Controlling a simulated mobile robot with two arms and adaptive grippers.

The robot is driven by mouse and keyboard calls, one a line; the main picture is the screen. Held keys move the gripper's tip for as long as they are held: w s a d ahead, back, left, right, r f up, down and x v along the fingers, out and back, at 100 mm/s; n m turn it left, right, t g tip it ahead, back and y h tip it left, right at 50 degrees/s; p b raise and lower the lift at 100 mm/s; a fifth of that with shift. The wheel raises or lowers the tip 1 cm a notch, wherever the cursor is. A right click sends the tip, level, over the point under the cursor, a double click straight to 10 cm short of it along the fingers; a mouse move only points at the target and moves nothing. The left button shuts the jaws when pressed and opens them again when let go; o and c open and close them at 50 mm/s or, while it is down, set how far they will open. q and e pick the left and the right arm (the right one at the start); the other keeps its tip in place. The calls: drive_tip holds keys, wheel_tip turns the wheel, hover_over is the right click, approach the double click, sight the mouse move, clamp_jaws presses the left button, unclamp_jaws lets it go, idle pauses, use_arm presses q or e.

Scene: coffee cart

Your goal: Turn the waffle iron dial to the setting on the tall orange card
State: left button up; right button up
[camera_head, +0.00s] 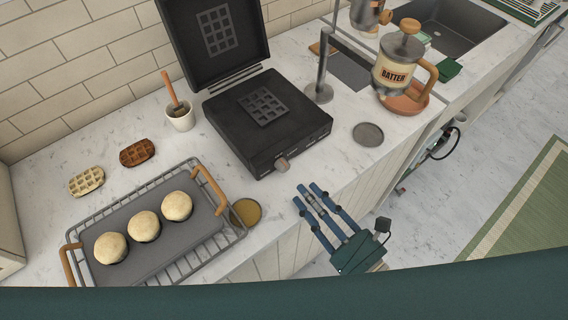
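The black waffle iron (275,125) stands on the marble counter with its lid (215,40) raised and its grid plate showing. Its dial (282,165) is a small, light knob on the front face; its setting is too small to read. My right gripper (304,193) is just below and right of the dial, in front of the counter edge. Its blue fingers point up toward the iron, spread apart and empty, not visibly touching the dial. No tall orange card can be made out in this view. My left gripper is not in view.
A wire rack (232,226) with a tray of round buns stands left of the iron. Two waffles (137,152), a cup with a brush (180,116) and a yellow-topped tin (246,211) are nearby. A grey disc (368,134) and batter jug (396,68) are to the right.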

sight(286, 169)
drive_tip(key=p+x, duration=0.3)
drive_tip(key=x, duration=0.5)
drive_tip(key=shift+w, duration=0.15)
clamp_jaws()
